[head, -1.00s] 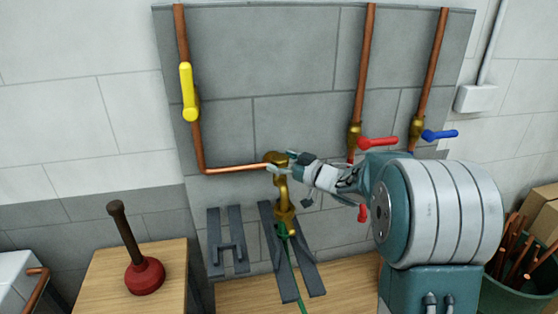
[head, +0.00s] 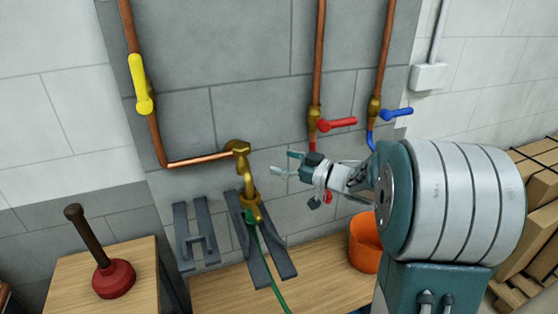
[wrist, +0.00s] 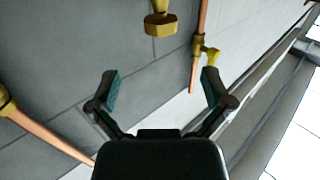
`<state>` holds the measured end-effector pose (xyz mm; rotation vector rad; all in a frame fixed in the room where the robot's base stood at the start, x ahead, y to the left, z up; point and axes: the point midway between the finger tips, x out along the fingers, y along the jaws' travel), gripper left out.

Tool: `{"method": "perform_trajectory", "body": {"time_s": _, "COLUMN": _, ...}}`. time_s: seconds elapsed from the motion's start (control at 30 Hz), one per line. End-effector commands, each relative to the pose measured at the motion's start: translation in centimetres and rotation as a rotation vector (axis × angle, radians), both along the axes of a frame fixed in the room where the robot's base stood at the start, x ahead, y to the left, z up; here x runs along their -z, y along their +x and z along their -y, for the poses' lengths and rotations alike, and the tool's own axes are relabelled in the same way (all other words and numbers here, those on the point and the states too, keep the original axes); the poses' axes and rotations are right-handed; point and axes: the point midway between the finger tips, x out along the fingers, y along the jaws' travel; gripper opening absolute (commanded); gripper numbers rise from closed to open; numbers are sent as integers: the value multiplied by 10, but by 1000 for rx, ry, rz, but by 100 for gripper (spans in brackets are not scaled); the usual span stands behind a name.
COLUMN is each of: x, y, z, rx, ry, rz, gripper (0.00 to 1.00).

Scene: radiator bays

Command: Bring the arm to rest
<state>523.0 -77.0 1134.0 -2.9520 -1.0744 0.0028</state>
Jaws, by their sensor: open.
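My gripper (head: 288,165) is open and empty in the head view, held in front of the grey wall panel to the right of the brass tap (head: 247,180). A gap of bare panel shows between its fingers and the tap. In the wrist view my gripper (wrist: 160,92) has its two fingers spread wide with nothing between them. A brass fitting (wrist: 160,22) shows beyond the fingers there. My arm reaches in from the right of the head view.
A yellow-handled valve (head: 141,85), a red-handled valve (head: 335,124) and a blue-handled valve (head: 396,113) sit on copper pipes. Below are a wooden bench (head: 325,275), an orange bucket (head: 364,245) and a green hose (head: 272,262). A plunger (head: 112,278) stands on the left.

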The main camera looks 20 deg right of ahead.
Motion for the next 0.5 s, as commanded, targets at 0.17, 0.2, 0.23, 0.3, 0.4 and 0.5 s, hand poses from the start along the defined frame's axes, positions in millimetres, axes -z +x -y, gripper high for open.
{"method": "perform_trajectory", "body": {"time_s": 0.17, "x": 0, "y": 0, "z": 0, "rx": 0, "ry": 0, "rz": 0, "gripper": 100}}
{"method": "perform_trajectory", "body": {"time_s": 0.2, "x": 0, "y": 0, "z": 0, "rx": 2, "ry": -1, "rz": 1, "gripper": 100}}
{"method": "perform_trajectory", "body": {"time_s": 0.23, "x": -1, "y": 1, "z": 0, "rx": 7, "ry": -4, "rz": 2, "gripper": 100}}
{"method": "perform_trajectory", "body": {"time_s": 0.3, "x": -5, "y": 3, "z": -1, "rx": 36, "ry": -19, "rz": 7, "gripper": 100}}
{"method": "perform_trajectory", "body": {"time_s": 0.4, "x": -15, "y": 8, "z": -1, "rx": 121, "ry": -64, "rz": 17, "gripper": 100}}
{"method": "perform_trajectory", "body": {"time_s": 0.5, "x": -27, "y": 11, "z": 0, "rx": 235, "ry": -117, "rz": 18, "gripper": 100}}
